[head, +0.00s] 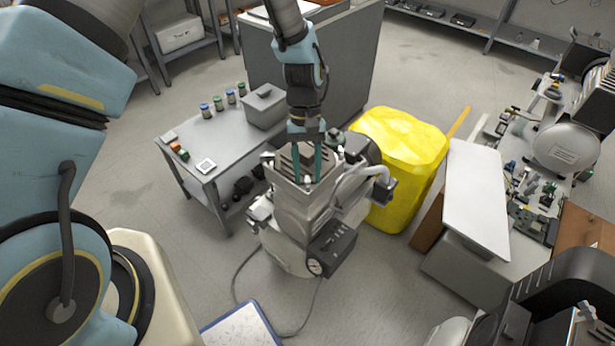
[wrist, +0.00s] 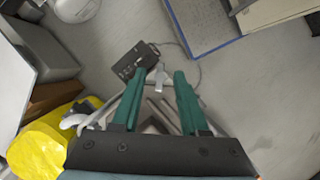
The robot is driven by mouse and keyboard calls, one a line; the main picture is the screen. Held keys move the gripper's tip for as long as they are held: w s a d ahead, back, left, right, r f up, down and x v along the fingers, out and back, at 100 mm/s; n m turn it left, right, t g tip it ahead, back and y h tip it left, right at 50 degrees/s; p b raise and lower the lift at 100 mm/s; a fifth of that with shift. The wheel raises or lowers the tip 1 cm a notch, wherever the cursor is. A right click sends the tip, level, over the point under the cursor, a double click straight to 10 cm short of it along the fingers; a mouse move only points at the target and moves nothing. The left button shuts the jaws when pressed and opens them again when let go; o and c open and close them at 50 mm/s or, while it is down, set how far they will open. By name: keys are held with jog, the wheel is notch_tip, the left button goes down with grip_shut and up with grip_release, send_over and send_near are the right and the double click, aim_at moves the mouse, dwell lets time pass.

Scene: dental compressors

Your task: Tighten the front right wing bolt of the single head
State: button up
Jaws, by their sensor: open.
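A grey dental compressor (head: 292,222) stands on the floor in the middle of the head view, with a boxy, slotted head on top. My gripper (head: 307,178) points down at this head, its two teal fingers apart. In the wrist view my gripper (wrist: 156,74) is open, with a gap between the fingertips. A small pale upright piece (wrist: 160,79) shows in that gap; it may be a wing bolt, but I cannot tell for sure. No contact with the fingers is visible. My fingers hide part of the head, and the separate bolts are too small to make out.
A grey side table (head: 222,150) with jars and a box stands left of the compressor. A yellow-covered bin (head: 398,165) stands close on its right. A black control box (head: 332,248) is on the compressor's front. A blue-edged board (head: 240,328) lies in front.

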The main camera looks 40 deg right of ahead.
jog(key=b+v, duration=0.2)
jog(key=v, duration=0.7)
jog(key=shift+r, duration=0.15)
jog(key=w+a+r+n+t+h, duration=0.1)
jog(key=w+a+r, duration=0.2)
jog(key=w+a, duration=0.45)
jog(key=w+a+r+n+t+h, duration=0.1)
jog(key=w+a+r+n, duration=0.2)
jog(key=a, duration=0.8)
jog(key=a+r+t, duration=0.1)
jog(key=a+r, duration=0.1)
jog(key=a, duration=0.7)
jog(key=s+a+r+n+t, duration=0.1)
jog(key=a+r+t, duration=0.1)
jog(key=a, duration=0.8)
jog(key=shift+t+h, duration=0.3)
